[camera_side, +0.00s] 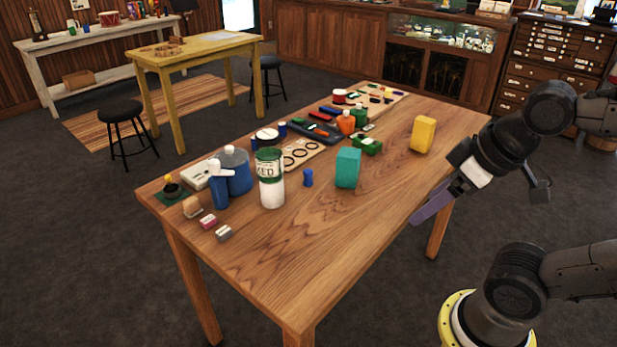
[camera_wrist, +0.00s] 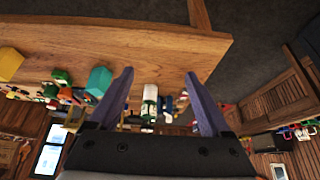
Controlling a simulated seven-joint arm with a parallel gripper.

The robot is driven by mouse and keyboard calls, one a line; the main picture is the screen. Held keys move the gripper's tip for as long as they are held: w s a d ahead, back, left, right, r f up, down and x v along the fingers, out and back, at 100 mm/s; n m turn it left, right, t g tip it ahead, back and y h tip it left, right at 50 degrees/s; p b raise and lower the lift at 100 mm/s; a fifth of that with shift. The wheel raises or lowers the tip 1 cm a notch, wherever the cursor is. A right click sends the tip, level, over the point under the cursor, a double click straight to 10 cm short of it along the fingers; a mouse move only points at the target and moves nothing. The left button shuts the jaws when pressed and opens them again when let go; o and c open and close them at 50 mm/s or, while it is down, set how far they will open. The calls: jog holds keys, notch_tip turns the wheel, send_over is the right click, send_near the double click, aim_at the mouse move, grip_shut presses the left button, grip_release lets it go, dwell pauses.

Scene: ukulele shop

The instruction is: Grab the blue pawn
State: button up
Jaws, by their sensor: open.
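The blue pawn (camera_side: 308,178) stands upright on the wooden table (camera_side: 300,255), between the white and green can (camera_side: 270,180) and the teal block (camera_side: 348,168). My gripper (camera_side: 432,207), with purple fingers, is beyond the table's right edge in the side view, well apart from the pawn. In the wrist view my gripper (camera_wrist: 159,74) has its two fingers spread with nothing held between them. That view is upside down, with the can (camera_wrist: 150,96) and teal block (camera_wrist: 99,80) on either side of the left finger. I cannot make out the pawn there.
A yellow block (camera_side: 423,134) stands near the right side of the table. A blue jug (camera_side: 236,172) and a spray bottle (camera_side: 218,186) stand left of the can. Many small items line the far edge. The table's near part is bare.

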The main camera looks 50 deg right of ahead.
jog(key=shift+c, duration=1)
